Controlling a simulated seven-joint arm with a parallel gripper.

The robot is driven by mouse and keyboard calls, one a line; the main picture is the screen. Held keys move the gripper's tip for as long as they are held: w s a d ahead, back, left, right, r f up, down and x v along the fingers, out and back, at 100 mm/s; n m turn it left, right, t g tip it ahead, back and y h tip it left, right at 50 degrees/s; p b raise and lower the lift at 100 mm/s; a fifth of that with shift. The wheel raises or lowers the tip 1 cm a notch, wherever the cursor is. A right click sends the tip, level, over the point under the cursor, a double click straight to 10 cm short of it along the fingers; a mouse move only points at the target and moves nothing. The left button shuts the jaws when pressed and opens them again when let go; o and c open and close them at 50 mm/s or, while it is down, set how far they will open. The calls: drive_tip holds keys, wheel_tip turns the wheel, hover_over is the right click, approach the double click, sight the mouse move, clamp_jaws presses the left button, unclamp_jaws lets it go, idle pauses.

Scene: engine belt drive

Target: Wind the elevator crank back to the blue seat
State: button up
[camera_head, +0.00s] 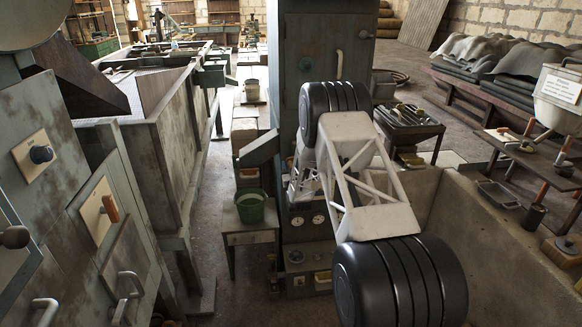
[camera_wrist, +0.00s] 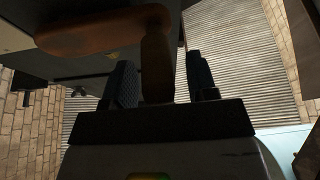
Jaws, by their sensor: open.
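In the wrist view, a brown crank arm (camera_wrist: 100,36) runs across the top beneath a dark box-like body. Its wooden handle (camera_wrist: 156,68) hangs down between the two dark fingers of my gripper (camera_wrist: 161,82). The fingers are open, one on each side of the handle, with a visible gap to it on the right. Whether the left finger touches it I cannot tell. In the head view my arm covers the middle, and the crank and fingertips cannot be made out. I cannot identify the blue seat in either view.
In the head view a tall grey cabinet (camera_head: 322,45) stands behind my arm. A green bucket (camera_head: 250,207) sits on a small stand (camera_head: 250,238). A concrete-like trough (camera_head: 500,250) lies at right.

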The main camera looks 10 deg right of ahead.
clamp_jaws()
idle(0.3)
drive_tip(key=shift+f, duration=0.1)
drive_tip(key=shift+d+f+n+g+y, duration=0.15)
drive_tip(key=shift+f+n+y, duration=0.35)
drive_tip(key=shift+n, duration=0.5)
drive_tip(key=shift+d+f+n+g+y, duration=0.1)
drive_tip(key=shift+f+n+y, duration=0.4)
drive_tip(key=shift+n, duration=0.5)
drive_tip(key=shift+d+f+n+g+y, duration=0.15)
drive_tip(key=shift+f+n+y, duration=0.35)
drive_tip(key=shift+n, duration=0.5)
drive_tip(key=d+f+n+g+y, duration=0.3)
drive_tip(key=d+f+n+g, duration=0.2)
drive_tip(key=n, duration=1)
drive_tip(key=shift+d+f, duration=0.35)
drive_tip(key=shift+d, duration=0.65)
